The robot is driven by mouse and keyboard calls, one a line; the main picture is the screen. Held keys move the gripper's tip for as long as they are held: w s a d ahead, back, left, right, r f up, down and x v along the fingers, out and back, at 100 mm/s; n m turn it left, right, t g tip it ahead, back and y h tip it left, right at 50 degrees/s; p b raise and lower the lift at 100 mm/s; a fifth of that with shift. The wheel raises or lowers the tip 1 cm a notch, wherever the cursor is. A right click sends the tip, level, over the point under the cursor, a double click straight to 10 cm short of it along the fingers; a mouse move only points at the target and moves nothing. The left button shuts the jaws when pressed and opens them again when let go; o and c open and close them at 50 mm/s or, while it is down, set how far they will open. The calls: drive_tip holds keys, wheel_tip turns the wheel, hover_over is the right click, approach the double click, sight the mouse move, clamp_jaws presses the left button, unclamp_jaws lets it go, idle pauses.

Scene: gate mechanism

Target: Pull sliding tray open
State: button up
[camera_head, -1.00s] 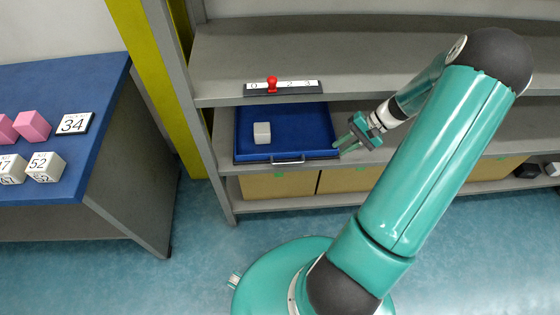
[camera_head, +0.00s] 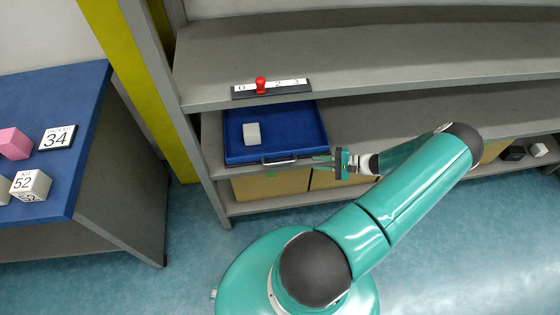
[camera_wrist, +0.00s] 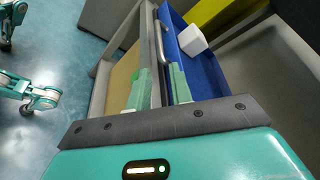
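The sliding tray (camera_head: 290,142) is blue and sits on the middle shelf level, with a silver bar handle (camera_head: 279,162) on its front. In the wrist view the blue tray (camera_wrist: 211,78) shows ahead and to the right, and the handle (camera_wrist: 172,42) lies beyond the fingertips. My gripper (camera_head: 322,161) is just right of the handle, at the tray's front right corner, pointing left. In the wrist view the two green fingers of my gripper (camera_wrist: 160,76) stand apart with a gap between them. I cannot tell whether either finger touches the handle or tray.
A white block (camera_head: 252,133) lies in the tray. A red slider (camera_head: 260,86) on a numbered strip (camera_head: 290,86) sits on the shelf edge above. A blue table (camera_head: 70,95) with cubes stands left. Floor shows in front.

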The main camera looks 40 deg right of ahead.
sight(291, 162)
drive_tip(key=x, duration=1.2)
drive_tip(key=shift+w+a+f, duration=0.1)
drive_tip(key=shift+w+a, duration=0.15)
drive_tip(key=shift+a, duration=0.1)
clamp_jaws()
